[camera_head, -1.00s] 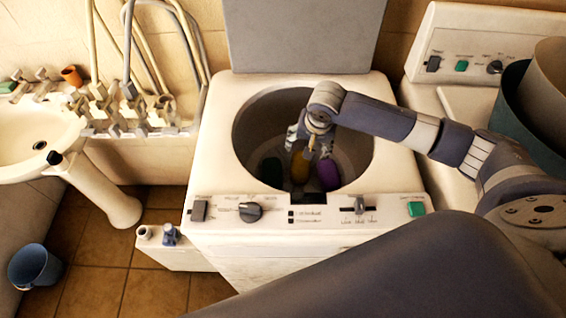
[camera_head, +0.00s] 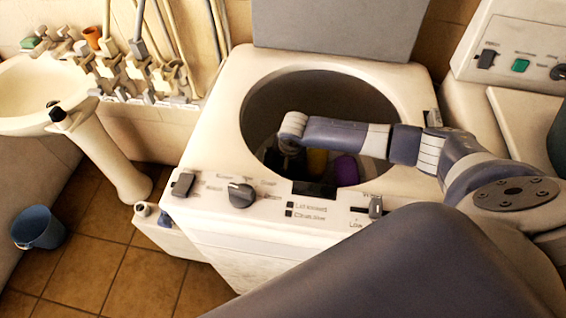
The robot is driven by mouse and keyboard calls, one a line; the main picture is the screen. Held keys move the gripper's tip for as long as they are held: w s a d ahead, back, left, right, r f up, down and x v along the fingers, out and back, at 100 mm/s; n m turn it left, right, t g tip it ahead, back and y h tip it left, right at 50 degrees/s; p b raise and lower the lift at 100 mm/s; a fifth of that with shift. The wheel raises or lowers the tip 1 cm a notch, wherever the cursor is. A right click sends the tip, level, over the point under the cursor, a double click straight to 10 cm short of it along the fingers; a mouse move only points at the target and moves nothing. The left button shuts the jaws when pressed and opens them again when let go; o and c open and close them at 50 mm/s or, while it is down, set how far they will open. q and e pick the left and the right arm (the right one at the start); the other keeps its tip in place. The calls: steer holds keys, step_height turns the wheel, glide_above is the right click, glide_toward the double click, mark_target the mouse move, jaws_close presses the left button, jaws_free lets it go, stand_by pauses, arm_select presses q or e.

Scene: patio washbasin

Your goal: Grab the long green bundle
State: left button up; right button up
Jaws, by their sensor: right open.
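The washer drum (camera_head: 262,110) is open and holds several bundles. A dark green bundle (camera_head: 276,161) lies at its left, dim and partly covered by my right gripper. A yellow bundle (camera_head: 317,161) lies in the middle and a purple bundle (camera_head: 346,171) to its right. My right gripper (camera_head: 287,158) points down into the drum at the green bundle, left of the yellow one. It is open; its fingertips are hard to make out in the shadow, and I cannot tell whether they touch the green bundle. My left gripper is not in view.
The washer's raised lid (camera_head: 340,25) stands behind the drum. Its front panel (camera_head: 270,200) has knobs and a slider. A washbasin (camera_head: 35,95) and a blue bucket (camera_head: 38,228) are at left. Another machine (camera_head: 515,60) stands at right.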

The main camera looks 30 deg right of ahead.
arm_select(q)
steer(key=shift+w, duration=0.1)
arm_select(e)
steer(key=shift+f, duration=0.1)
steer(key=shift+c, duration=0.4)
steer(key=c, duration=0.9)
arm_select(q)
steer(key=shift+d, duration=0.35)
arm_select(e)
steer(key=shift+c, duration=0.4)
step_height(320, 180, up, 10)
steer(key=shift+f+b, duration=0.1)
steer(key=shift+b, duration=0.25)
steer(key=shift+r, duration=0.3)
arm_select(q)
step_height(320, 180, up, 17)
steer(key=p, duration=1.8)
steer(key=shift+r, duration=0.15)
arm_select(e)
step_height(320, 180, up, 18)
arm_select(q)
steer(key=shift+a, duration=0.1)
arm_select(e)
steer(key=shift+f, duration=0.15)
